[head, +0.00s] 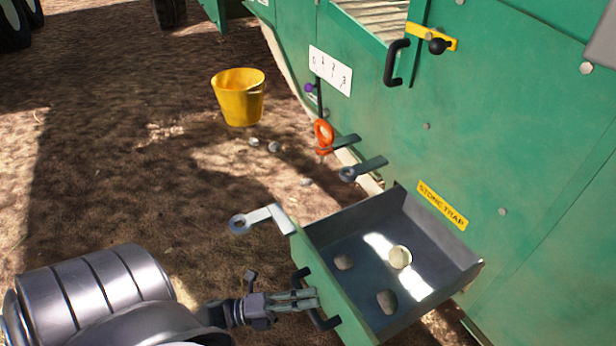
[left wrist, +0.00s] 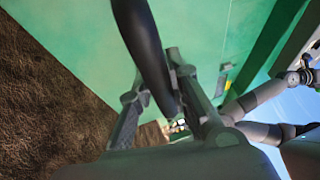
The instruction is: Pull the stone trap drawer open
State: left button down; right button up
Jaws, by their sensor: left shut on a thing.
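The stone trap drawer (head: 338,288) stands out from the green machine below the yellow STONE TRAP label (head: 442,205). Its grey tray is open to view and holds two brown stones (head: 387,301) and a pale round one (head: 400,257). My left gripper (head: 304,298) is shut on the black handle (head: 326,323) on the drawer's green front. In the left wrist view, the dark handle (left wrist: 145,45) runs between the fingers, in front of the green panel. My right gripper is not in view; grey arm links show at the right of the wrist view.
A grey wrench-shaped lever (head: 262,218) sticks out beside the drawer, with another lever (head: 362,168) behind it. An orange clip (head: 323,136) hangs on the machine. A yellow bucket (head: 239,97) stands on the dirt further back. Open ground lies to the left.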

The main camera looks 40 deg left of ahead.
pick_arm(q)
jog(key=c, duration=1.5)
grip_release()
jog(key=v, duration=1.2)
jog(key=shift+f, duration=0.1)
